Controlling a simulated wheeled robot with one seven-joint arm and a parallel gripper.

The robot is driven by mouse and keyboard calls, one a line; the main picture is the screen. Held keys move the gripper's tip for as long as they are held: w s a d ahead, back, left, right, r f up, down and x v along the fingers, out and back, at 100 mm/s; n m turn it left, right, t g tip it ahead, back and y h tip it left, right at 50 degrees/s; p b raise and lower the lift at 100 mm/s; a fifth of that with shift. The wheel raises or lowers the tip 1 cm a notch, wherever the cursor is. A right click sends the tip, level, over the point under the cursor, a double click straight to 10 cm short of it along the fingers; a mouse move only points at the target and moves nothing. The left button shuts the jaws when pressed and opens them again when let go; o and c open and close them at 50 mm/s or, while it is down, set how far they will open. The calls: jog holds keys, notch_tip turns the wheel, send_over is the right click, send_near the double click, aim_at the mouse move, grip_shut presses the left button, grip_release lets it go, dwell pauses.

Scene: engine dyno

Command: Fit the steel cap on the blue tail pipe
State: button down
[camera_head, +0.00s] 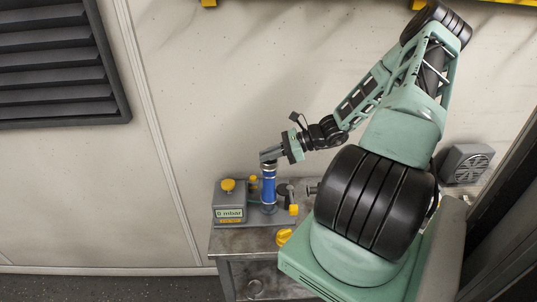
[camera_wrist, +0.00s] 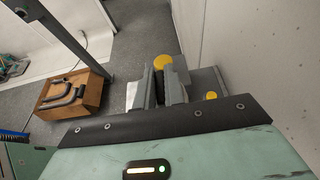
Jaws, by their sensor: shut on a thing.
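The blue tail pipe (camera_head: 268,190) stands upright on the workbench, with a silver band near its top. My gripper (camera_head: 270,156) reaches in from the right, directly over the top of the pipe. It is shut on the steel cap (camera_head: 268,163), a small grey piece mostly hidden by the fingers. The cap is at the pipe's mouth; whether it is seated or just above cannot be told. In the wrist view my gripper's fingers (camera_wrist: 166,90) point away, and the cap and pipe cannot be made out clearly between them.
A grey gauge box (camera_head: 229,203) reading 0 mbar, with a yellow knob, stands left of the pipe on the metal workbench (camera_head: 248,240). The wall is close behind. A wooden box (camera_wrist: 75,92) lies on the floor.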

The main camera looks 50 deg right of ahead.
jog(key=shift+f+b, duration=0.4)
jog(key=shift+f, duration=0.35)
dwell(0.3)
jog(key=c, duration=1.4)
grip_release()
jog(key=shift+d, duration=0.1)
jog(key=b+v, duration=0.4)
jog(key=v, duration=1.3)
jog(key=shift+r, duration=0.2)
jog(key=shift+s, duration=0.1)
